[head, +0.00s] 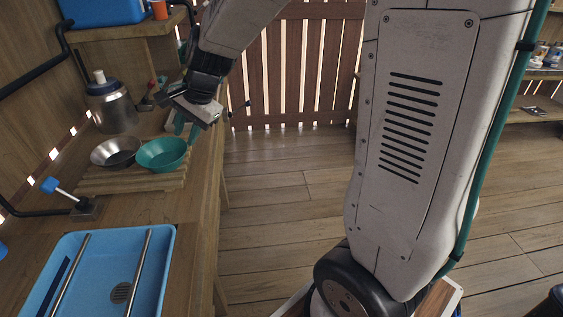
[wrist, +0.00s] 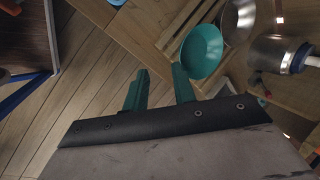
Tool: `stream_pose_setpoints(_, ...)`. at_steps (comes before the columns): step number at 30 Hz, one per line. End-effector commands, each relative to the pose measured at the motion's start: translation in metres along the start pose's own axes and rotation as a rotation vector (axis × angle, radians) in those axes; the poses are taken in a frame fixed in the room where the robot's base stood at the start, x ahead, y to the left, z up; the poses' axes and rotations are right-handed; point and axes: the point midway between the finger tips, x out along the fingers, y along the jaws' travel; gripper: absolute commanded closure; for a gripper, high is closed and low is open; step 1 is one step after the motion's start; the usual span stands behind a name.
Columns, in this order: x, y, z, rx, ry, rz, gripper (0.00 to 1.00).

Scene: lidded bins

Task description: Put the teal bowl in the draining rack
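The teal bowl (head: 162,154) sits upright and empty on a slatted wooden board (head: 135,184) on the bench at left. It also shows in the wrist view (wrist: 201,52). My gripper (head: 186,128) is above the bench, just behind and right of the bowl, apart from it. In the wrist view its two green fingers (wrist: 160,72) are spread with nothing between them, and the bowl lies beyond the right fingertip. A blue tray (head: 169,262) with two metal rods and a drain grate, apparently the draining rack, lies empty at the front of the bench.
A metal bowl (head: 115,152) sits left of the teal bowl, close beside it. A metal flask (head: 112,108) stands behind them. A blue-handled lever clamp (head: 84,207) stands between board and tray. A shelf (head: 130,29) with a blue bin overhangs the bench's back.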

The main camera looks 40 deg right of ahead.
Motion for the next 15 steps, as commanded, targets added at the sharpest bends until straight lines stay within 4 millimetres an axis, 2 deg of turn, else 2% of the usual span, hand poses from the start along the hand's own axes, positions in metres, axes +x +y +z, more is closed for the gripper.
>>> stream_pose_setpoints(1, -0.019, 0.01, 0.011, -0.082, -0.004, 0.011, 0.73)
stream_pose_setpoints(6, -0.069, 0.057, 0.044, -0.375, -0.02, 0.083, 0.73)
stream_pose_setpoints(15, -0.136, 0.157, 0.083, -0.841, -0.039, 0.246, 0.73)
